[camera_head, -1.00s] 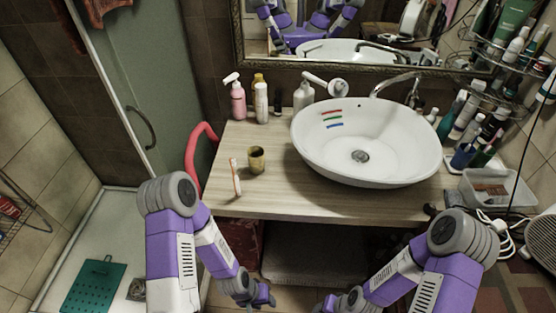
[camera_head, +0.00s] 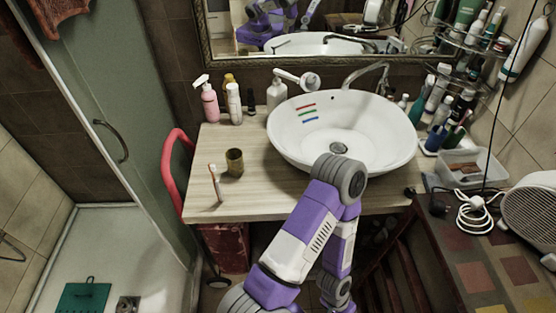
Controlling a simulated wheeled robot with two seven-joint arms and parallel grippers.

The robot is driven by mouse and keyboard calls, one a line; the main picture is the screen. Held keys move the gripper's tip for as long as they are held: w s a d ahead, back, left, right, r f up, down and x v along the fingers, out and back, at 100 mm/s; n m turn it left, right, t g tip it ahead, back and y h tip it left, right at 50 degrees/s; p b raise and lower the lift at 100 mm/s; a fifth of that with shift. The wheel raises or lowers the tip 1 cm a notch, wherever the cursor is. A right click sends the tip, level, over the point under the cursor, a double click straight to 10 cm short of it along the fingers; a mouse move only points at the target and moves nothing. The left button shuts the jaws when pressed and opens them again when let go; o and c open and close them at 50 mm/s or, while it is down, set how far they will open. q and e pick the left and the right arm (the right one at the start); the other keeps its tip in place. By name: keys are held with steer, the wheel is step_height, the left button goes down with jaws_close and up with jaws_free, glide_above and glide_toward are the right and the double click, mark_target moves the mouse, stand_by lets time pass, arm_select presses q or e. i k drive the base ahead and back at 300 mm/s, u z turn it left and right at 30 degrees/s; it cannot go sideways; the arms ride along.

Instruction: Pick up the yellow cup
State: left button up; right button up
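The yellow cup (camera_head: 234,163), a dark olive-yellow tumbler, stands upright on the left part of the wooden counter (camera_head: 255,204). It is apart from its neighbours and nothing touches it. One of my arms, apparently the left, rises from the bottom middle. Its elbow is in front of the basin's lower edge, and its forearm folds down below the counter edge. No fingers of either gripper can be made out. My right arm is not in view.
Bottles, including a pink pump bottle (camera_head: 208,101), stand behind. The white basin (camera_head: 341,133) lies to the right. A red curved rail (camera_head: 171,172) borders the counter's left side.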

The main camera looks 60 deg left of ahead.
mark_target(234, 156)
steer(key=z, duration=0.2)
steer(key=k, duration=0.75)
steer(key=u, duration=1.7)
